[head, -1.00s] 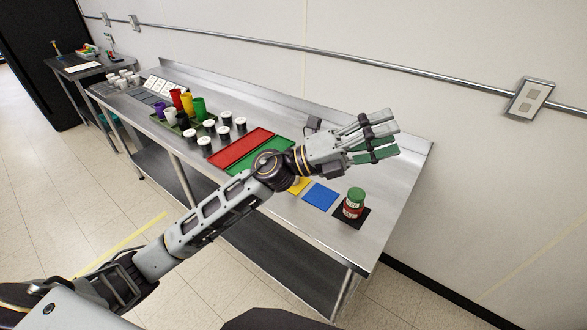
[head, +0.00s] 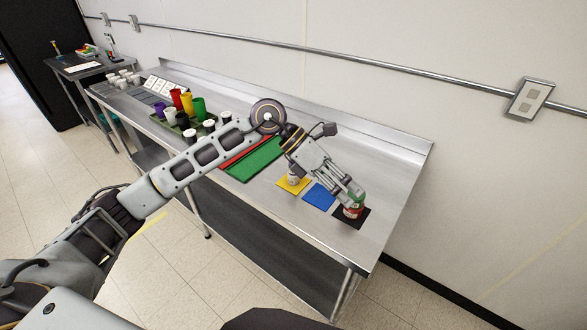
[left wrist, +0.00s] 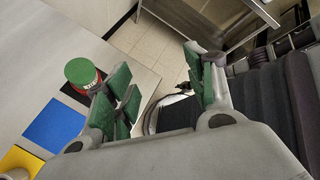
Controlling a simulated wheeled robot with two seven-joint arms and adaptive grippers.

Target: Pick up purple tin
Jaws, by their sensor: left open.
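I cannot make out a purple tin in either view; the only purple thing I see is a cup (head: 158,109) among the coloured cups at the bench's far left. A red-and-white tin with a green top (head: 357,202) stands on a black square at the bench's right end. It also shows in the left wrist view (left wrist: 83,73), beside the fingers. My left gripper (head: 343,196) is open, pointing down close by the tin's left side and partly covering it. Nothing shows between its fingers (left wrist: 165,92). My right gripper is out of view.
A blue square (head: 318,195) and a yellow square (head: 289,187) lie left of the tin; a small pale item (head: 293,178) stands on the yellow one. A green mat (head: 252,163) and black-and-white cups (head: 208,126) are farther left. The wall runs behind the bench.

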